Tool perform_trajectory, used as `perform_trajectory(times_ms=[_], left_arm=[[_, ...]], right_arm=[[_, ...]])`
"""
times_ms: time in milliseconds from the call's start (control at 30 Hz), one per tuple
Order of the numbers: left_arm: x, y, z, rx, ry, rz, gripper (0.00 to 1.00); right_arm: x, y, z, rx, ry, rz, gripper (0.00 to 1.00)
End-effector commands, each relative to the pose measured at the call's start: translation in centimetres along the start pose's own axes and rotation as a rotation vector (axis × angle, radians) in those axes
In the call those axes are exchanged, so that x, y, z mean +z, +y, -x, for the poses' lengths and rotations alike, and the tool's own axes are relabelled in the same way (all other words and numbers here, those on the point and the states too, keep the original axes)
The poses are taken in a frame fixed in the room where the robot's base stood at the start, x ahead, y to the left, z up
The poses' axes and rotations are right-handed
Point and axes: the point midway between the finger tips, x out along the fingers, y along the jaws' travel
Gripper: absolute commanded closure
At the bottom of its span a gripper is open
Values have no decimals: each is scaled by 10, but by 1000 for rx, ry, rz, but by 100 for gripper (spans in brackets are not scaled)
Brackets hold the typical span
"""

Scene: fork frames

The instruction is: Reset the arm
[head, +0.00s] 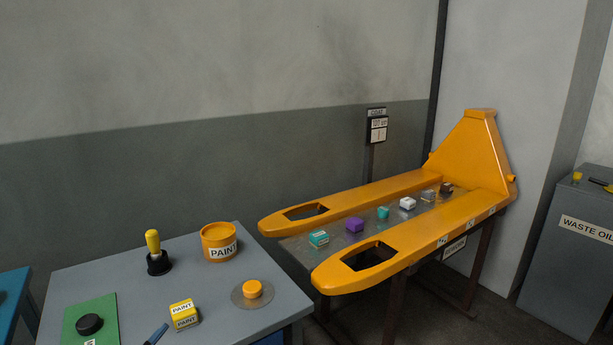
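Neither of my grippers nor my arms shows in the head view. The orange fork frame (465,207) lies on a dark metal stand, with its two prongs toward the left and its tall triangular back at the right. Several small blocks lie in a row between the prongs, among them a teal and white one (319,239), a purple one (354,225), a teal one (383,212) and a white one (407,204).
A grey table (110,269) at front left holds an orange paint tub (219,242), a yellow-handled black tool (154,255), a yellow paint box (184,315), an orange knob on a disc (252,289) and a green board (75,318). A waste oil cabinet (573,260) stands right.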

Motion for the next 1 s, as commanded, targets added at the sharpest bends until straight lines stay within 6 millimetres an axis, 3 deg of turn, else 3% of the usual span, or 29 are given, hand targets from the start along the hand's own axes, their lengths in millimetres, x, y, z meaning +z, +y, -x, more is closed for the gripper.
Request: perform_trajectory(times_ms=[33,200,400,500,700,1000], left_arm=[[26,15,18,10,-95,100,22],[89,59,79,28,-343,361,22],[132,100,157,-3,-527,526,22],[143,114,189,-16,-595,562,22],[153,128,222,-18,-661,584,22],[154,129,225,-16,-667,583,22]], right_arm=[[0,0,1,1,0,-2,57],[-2,0,1,1,3,-2,57],[-5,1,1,0,8,2,57],[-7,2,1,-1,12,6,57],[-10,3,0,-2,18,14,57],[-11,3,0,-2,19,15,57]])
